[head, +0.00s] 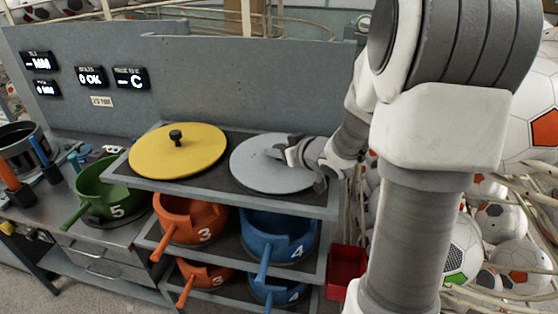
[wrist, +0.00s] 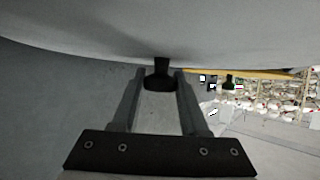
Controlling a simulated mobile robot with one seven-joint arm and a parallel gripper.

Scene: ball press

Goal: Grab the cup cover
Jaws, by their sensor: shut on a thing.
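A round light-grey cup cover (head: 262,168) is at the right end of the upper shelf; I cannot tell whether it rests or is slightly raised. A yellow cup cover (head: 180,155) with a black knob (head: 176,137) lies left of it. My gripper (head: 283,154) is over the grey cover. In the wrist view my gripper (wrist: 162,76) has its fingers on both sides of the grey cover's black knob (wrist: 158,82), shut on it. The grey cover's surface (wrist: 150,30) fills the top of that view. In the head view, my gripper hides this knob.
Below, orange cups (head: 190,221) and blue cups (head: 278,238) stand on the shelves, handles forward. A green cup (head: 105,200) is on the left bench. A grey panel (head: 240,75) stands behind. A red bin (head: 345,270) and many footballs (head: 500,220) are at the right.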

